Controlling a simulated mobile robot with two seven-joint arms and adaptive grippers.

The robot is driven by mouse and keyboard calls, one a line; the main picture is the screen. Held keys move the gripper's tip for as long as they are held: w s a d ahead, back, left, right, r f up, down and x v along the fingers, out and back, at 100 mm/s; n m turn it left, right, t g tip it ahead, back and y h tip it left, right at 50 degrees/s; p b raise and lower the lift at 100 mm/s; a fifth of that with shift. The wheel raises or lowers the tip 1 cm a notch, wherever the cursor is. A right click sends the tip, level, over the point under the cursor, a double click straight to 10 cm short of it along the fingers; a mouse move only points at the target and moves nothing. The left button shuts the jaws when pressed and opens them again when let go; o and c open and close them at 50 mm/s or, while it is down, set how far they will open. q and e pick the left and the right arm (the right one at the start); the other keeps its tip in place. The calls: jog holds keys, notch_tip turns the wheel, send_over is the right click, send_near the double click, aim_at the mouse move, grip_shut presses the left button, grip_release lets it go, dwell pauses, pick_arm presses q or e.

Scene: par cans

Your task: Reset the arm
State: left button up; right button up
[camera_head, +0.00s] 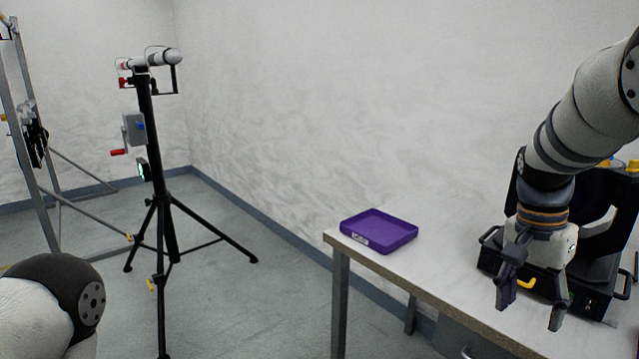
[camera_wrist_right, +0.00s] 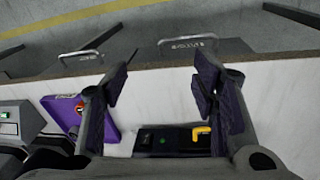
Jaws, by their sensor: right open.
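My right gripper (camera_head: 532,308) is open and points down in front of a black case on the table (camera_head: 395,270). In the right wrist view, the right gripper (camera_wrist_right: 160,90) has its two fingers spread with nothing between them. The purple tray (camera_head: 378,230) lies on the table to the left of this gripper, apart from it. The tray also shows in the right wrist view (camera_wrist_right: 112,133), partly hidden behind a finger. A rounded white and dark part of my left arm shows at the lower left of the head view. My left gripper is not in view.
The black case (camera_head: 600,298) with a yellow handle (camera_head: 526,283) stands close behind my right gripper. A black tripod stand (camera_head: 165,230) and a metal frame (camera_head: 45,205) stand on the floor at left. The table between tray and case is clear.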

jog(key=s+a+f+n, duration=0.1)
jog(key=s+f+n, duration=0.1)
jog(key=s+f, duration=0.35)
jog(key=s+f+n, duration=0.1)
jog(key=s+f, duration=0.1)
jog(key=f, duration=0.6)
jog(key=s+a+f+n, duration=0.1)
jog(key=s+f+n, duration=0.1)
jog(key=s+f, duration=0.35)
jog(key=s+a+f+n, duration=0.3)
jog(key=s+a+f, duration=0.1)
jog(key=s, duration=0.6)
jog(key=s+a+f+n+y, duration=0.1)
jog(key=s+a+f+n, duration=0.2)
jog(key=s, duration=0.8)
jog(key=a+f, duration=0.2)
jog(key=a, duration=0.1)
jog(key=shift+n, duration=0.4)
